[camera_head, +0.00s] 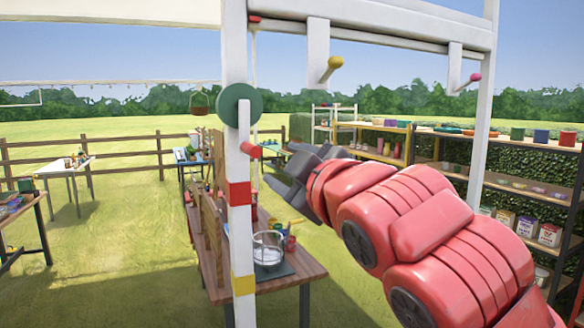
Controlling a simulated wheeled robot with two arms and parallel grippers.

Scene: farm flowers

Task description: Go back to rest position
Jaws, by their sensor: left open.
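My left gripper (283,168) is dark grey, at the end of a thick red arm that fills the lower right of the head view. Its fingers point left, and it is open with nothing seen between them. In the picture it is just right of a white post (240,262) with red and yellow bands. A red peg (250,150) on the post appears close to the fingertips; I cannot tell the gap in depth. My right gripper is not in view.
A white beam (400,22) with a yellow-tipped peg (333,64) and a pink-tipped peg (473,79) crosses above the arm. A wooden table (215,283) with a glass container (267,248) stands below. Shelves (520,182) line the right. Open grass lies left.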

